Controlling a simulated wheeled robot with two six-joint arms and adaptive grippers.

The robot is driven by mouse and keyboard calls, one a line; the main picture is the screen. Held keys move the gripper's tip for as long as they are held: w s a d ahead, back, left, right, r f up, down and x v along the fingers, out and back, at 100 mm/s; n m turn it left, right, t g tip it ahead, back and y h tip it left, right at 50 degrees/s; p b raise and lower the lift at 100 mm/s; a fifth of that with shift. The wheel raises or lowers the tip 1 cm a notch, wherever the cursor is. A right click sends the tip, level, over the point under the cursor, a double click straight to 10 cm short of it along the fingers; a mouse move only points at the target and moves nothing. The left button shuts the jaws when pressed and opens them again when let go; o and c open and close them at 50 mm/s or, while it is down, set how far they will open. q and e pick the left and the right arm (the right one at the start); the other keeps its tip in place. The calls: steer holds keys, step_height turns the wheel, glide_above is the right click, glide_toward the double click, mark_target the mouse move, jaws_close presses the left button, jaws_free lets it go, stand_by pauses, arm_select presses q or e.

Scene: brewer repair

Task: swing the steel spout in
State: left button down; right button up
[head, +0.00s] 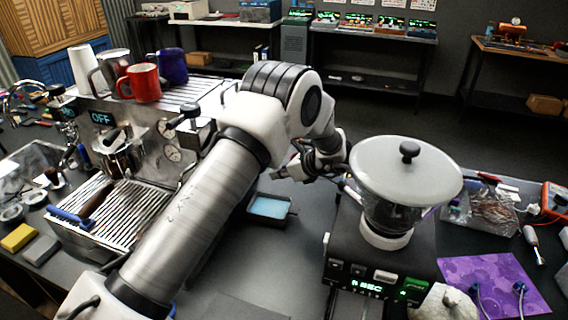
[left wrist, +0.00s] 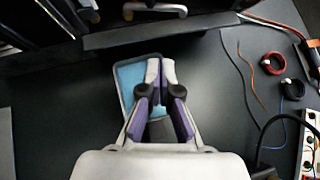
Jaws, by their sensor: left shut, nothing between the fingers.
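The brewer (head: 380,255) stands right of centre, a dark box with lit green displays, a clear vessel and a wide pale lid (head: 405,168). A short pale metal piece (head: 352,192) at its left side may be the steel spout; my arm partly hides this area. In the left wrist view a grey bar (left wrist: 155,9) at the top edge may be the same part; I cannot tell. My left gripper (head: 288,173) is left of the brewer, apart from it. Its fingertips (left wrist: 160,68) are together and empty, above a blue-lined tray. My right gripper is in neither view.
The blue-lined tray (head: 270,207) lies on the dark bench. An espresso machine (head: 108,122) with mugs on top stands at the left. A purple mat (head: 490,283) lies right of the brewer. Cables (left wrist: 245,75) and small rings lie on the bench in the wrist view.

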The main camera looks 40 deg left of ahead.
arm_select(q)
steer(key=a+f+p, duration=0.1)
steer(key=a+p, duration=0.3)
steer(key=a, duration=0.3)
steer(key=shift+s+a+f, duration=0.2)
steer(key=shift+s+f, duration=0.1)
steer(key=b, duration=0.3)
steer(key=a+n+g+b, duration=0.1)
steer(key=b, duration=0.3)
steer(key=shift+w+a+f+n, duration=0.2)
steer(key=shift+w+a+n, duration=0.1)
steer(key=shift+a+r, duration=0.1)
steer(key=shift+r, duration=0.05)
steer(key=shift+a+r, duration=0.1)
steer(key=shift+r, duration=0.05)
steer(key=shift+s, duration=0.1)
